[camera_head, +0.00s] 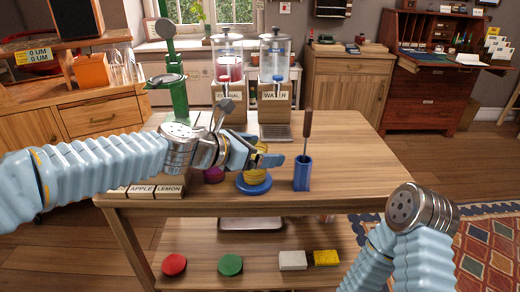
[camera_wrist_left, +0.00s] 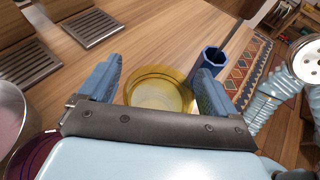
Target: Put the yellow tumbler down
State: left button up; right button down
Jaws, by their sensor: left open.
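The yellow tumbler (camera_head: 256,170) stands upright on a round blue coaster (camera_head: 254,187) near the front of the wooden table. My left gripper (camera_head: 266,158) is around the tumbler's upper part, with its jaws open. In the left wrist view the tumbler (camera_wrist_left: 160,92) is between the two blue fingers, with a gap visible on the left side; contact on the right is hard to tell. The fingers hide part of the tumbler in the head view. My right arm shows at the lower right, but its gripper is not visible.
A blue holder (camera_head: 302,174) with a dark-handled utensil stands just right of the tumbler. A purple item (camera_head: 213,175) is close on the left. Two drink dispensers (camera_head: 228,85) (camera_head: 275,85) stand behind. The table's right side (camera_head: 350,160) is clear.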

pick_arm(q)
jog(key=shift+r, duration=0.15)
jog(key=shift+s+a+r, duration=0.1)
jog(key=shift+a+r, duration=0.05)
jog(key=shift+a, duration=0.05)
jog(key=v, duration=1.1)
jog(key=shift+s+a, duration=0.15)
jog(key=shift+a, duration=0.05)
